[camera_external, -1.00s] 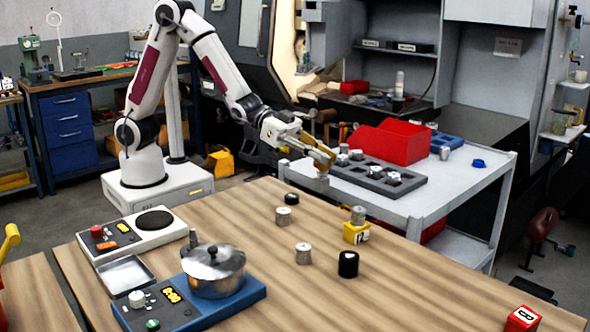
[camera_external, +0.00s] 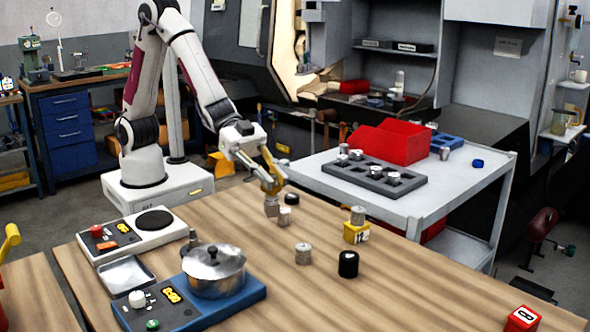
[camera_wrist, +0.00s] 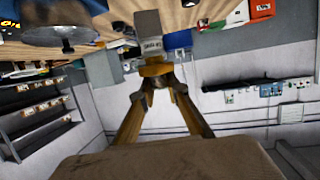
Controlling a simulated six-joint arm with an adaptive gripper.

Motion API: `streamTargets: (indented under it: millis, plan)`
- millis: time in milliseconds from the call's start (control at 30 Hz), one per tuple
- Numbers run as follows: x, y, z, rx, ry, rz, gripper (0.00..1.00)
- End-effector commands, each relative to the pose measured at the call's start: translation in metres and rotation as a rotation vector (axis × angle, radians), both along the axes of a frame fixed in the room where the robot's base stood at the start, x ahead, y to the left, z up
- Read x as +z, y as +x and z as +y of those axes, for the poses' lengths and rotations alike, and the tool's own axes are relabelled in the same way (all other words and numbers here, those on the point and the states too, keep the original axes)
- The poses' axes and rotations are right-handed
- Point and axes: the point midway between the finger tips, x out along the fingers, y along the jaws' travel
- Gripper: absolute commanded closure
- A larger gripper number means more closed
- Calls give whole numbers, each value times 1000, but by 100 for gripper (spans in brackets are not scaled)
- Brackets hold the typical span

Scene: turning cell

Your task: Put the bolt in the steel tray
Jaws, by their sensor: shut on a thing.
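My gripper (camera_external: 272,187) is shut on a grey metal part (camera_external: 271,208), held at the far edge of the wooden table. In the wrist view the part (camera_wrist: 148,24) shows beyond the yellow fingers of my gripper (camera_wrist: 154,68). I cannot tell from its shape whether this is the bolt. A small slim grey upright piece (camera_external: 193,237) stands behind the pot; it is too small to identify. The shallow steel tray (camera_external: 126,275) lies empty at the table's left, left of and well below my gripper in the picture.
A white hotplate (camera_external: 157,240) lies behind the tray. Grey cylinders (camera_external: 303,254), a black cylinder (camera_external: 348,264) and a yellow block (camera_external: 356,234) stand on the table. The right foreground is mostly clear.

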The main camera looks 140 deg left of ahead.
Motion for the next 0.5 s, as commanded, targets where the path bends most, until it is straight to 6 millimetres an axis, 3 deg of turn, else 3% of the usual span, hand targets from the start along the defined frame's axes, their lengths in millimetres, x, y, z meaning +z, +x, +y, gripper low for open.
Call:
streamTargets:
  millis: [100,500]
  plan:
    - [3,-2,-42,-82,-1,-4,100]
    - [6,-30,-171,-356,-1,-5,100]
